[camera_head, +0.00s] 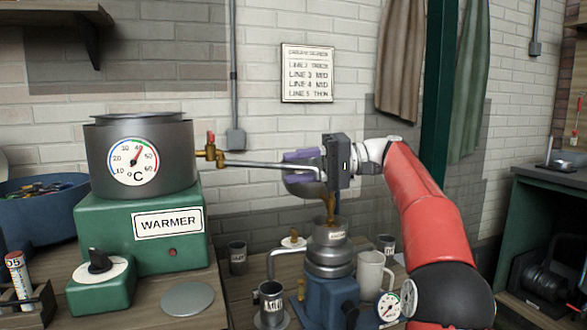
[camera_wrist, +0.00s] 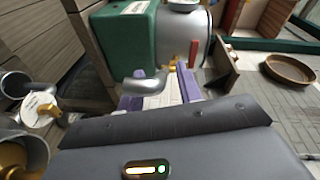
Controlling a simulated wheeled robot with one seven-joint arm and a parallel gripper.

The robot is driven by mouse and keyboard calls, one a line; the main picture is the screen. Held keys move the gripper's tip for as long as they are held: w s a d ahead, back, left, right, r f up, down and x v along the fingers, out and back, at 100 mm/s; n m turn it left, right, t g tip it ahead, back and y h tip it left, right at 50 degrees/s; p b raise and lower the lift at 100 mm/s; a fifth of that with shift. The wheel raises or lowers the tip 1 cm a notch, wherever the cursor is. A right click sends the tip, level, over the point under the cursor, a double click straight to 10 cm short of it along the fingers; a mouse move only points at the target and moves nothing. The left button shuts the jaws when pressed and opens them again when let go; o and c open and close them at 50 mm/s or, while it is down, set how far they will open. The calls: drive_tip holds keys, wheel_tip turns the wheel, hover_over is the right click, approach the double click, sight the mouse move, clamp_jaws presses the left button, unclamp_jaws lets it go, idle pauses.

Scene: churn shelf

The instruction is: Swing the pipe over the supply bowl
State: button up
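The pipe (camera_head: 262,165) is a thin grey tube running right from a brass tap with a red lever (camera_head: 211,148) on the warmer. Its bent outlet shows in the wrist view (camera_wrist: 146,84). My gripper (camera_head: 302,165) is at the pipe's free end, its purple fingers above and below it. In the wrist view the fingers (camera_wrist: 160,92) stand apart, with the outlet at their tips; I cannot tell whether they touch it. A rounded metal bowl (camera_head: 304,189), apparently the supply bowl, sits just below, partly hidden by my gripper, with a brass piece under it above the blue machine (camera_head: 329,295).
The green warmer (camera_head: 120,235) carries a metal pot with a dial (camera_head: 134,161). A white mug (camera_head: 371,275), metal cups (camera_head: 270,298) and a gauge (camera_head: 389,306) stand close around the machine. A grey disc (camera_head: 187,299) lies on the bench at left.

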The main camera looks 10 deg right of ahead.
drive_tip(key=d, duration=0.6)
drive_tip(key=shift+s+d+r, duration=0.25)
drive_tip(key=shift+d+r, duration=0.05)
drive_tip(key=shift+d, duration=0.1)
